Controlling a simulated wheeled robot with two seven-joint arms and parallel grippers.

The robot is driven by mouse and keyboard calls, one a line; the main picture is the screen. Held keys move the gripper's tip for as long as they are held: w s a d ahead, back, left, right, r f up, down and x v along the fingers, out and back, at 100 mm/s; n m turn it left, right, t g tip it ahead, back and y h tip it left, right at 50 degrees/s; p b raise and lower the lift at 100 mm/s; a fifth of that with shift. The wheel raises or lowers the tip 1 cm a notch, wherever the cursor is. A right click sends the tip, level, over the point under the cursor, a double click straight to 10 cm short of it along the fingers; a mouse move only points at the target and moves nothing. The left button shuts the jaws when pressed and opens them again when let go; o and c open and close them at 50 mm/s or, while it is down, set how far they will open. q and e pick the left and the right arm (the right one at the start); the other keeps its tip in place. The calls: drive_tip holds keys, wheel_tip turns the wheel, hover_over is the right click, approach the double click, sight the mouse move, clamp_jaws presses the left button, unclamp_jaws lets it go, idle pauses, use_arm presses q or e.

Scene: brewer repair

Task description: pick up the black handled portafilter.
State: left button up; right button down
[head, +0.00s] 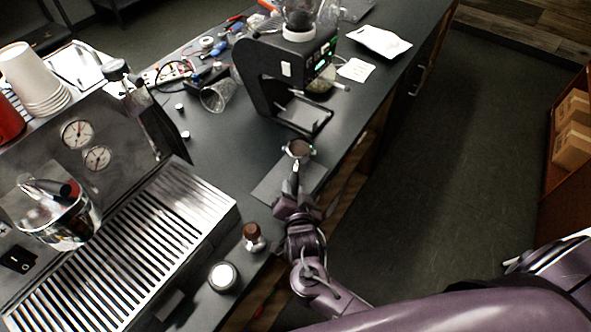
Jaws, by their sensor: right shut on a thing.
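The portafilter (299,150) lies over a dark mat on the counter, its metal basket filled with brown coffee grounds and pointing away from me. Its black handle (293,181) runs back toward my right gripper (292,192). My right gripper is shut on the handle's near end, and its jaws hide that part. I cannot tell whether the portafilter touches the mat (267,188) or is slightly above it. My left gripper is not in view.
The espresso machine (120,185) with its slatted drip tray stands at left. The grinder (283,75) is behind the portafilter. A tamper (253,237) and a round white-topped container (223,276) stand near the counter's front edge. Tools and a glass (214,98) lie farther back.

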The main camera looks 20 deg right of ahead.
drive_tip(key=shift+w+r, duration=0.1)
drive_tip(key=shift+r, duration=0.1)
drive_tip(key=shift+r, duration=0.3)
wheel_tip(320, 180, up, 19)
drive_tip(key=b, duration=0.2)
drive_tip(key=shift+r, duration=0.1)
drive_tip(key=c, duration=1.8)
unclamp_jaws()
clamp_jaws()
